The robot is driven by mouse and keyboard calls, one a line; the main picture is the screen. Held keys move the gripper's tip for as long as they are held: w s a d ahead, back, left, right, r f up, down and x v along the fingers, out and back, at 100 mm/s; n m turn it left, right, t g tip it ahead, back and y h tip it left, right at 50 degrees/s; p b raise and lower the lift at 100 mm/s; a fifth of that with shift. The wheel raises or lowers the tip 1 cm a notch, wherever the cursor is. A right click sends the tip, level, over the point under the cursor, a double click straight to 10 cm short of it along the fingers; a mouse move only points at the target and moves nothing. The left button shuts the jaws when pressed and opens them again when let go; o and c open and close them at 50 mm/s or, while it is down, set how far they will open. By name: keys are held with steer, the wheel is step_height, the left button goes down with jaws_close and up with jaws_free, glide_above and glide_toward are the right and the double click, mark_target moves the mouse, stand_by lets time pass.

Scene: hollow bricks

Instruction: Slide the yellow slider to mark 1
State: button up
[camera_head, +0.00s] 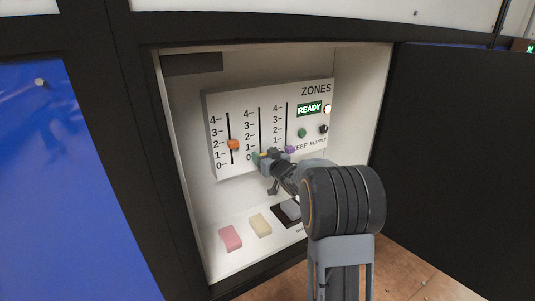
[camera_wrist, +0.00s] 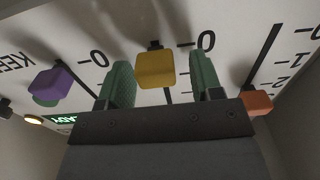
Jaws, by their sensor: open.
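The yellow slider (camera_wrist: 155,69) is a block knob on the middle of three vertical scales on the ZONES panel (camera_head: 218,108). It sits near its 0 mark, at the low end of its slot. In the head view it is mostly hidden by my gripper (camera_head: 266,157). In the wrist view the two green fingers of my gripper (camera_wrist: 162,65) stand open on either side of the yellow slider. Mark 1 of the middle scale (camera_head: 249,147) is just above the gripper in the head view.
The purple slider (camera_head: 290,150) is low on the right scale, close to my gripper. A READY display (camera_head: 309,109) and knobs are at right. Pink (camera_head: 230,238) and cream (camera_head: 260,225) blocks lie below.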

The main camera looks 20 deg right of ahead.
jaws_close()
steer(key=shift+r, duration=0.1)
stand_by(0.6)
